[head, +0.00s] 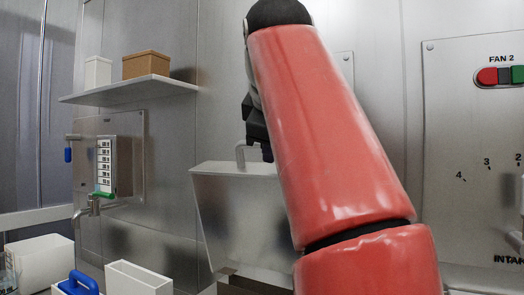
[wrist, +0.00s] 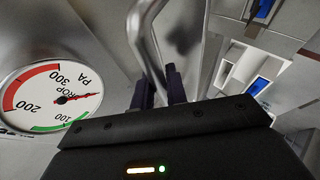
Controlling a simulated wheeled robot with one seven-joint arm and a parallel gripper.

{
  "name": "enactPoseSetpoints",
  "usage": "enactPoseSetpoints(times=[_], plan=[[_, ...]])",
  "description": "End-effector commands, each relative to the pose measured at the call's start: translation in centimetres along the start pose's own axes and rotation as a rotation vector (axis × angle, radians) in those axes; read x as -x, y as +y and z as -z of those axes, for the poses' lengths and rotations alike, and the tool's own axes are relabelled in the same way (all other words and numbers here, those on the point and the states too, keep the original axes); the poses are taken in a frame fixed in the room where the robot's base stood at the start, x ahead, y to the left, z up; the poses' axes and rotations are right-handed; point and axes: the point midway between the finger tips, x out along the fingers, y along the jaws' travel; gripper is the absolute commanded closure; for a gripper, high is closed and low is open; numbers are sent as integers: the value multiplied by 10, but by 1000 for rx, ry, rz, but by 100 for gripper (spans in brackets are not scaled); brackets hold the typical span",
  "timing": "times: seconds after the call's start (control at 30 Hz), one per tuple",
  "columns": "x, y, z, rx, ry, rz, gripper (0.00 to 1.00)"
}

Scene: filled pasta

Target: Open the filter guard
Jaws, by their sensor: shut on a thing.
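The filter guard (head: 238,212) is a grey metal panel on the back wall in the head view, left of my red arm. Its right side is hidden behind the arm. A bent metal bar handle (head: 241,154) stands at its top edge. My gripper (head: 267,152) is at this handle, mostly hidden by the arm. In the wrist view, the handle (wrist: 146,42) runs down between the two dark fingers of my gripper (wrist: 160,84), which are shut on it. I cannot tell exactly how far the guard is tilted.
A round pressure gauge (wrist: 52,97) is close to my gripper in the wrist view. A shelf (head: 130,89) with boxes and a wall unit with a tap (head: 92,207) are at left. White bins (head: 138,279) stand at lower left. A fan control panel (head: 475,150) is at right.

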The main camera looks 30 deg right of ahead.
Motion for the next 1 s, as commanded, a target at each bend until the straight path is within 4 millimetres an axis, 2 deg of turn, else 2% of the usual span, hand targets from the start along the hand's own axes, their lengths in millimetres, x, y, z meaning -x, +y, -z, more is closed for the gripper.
enactPoseSetpoints(times=[0.53, 0.57, 0.7, 1.0], plan=[[1, 3, -2, 2, 0, -1, 100], [1, 3, -2, 2, 0, -1, 84], [1, 3, -2, 1, 0, 0, 66], [2, 3, -3, 0, 0, 0, 64]])
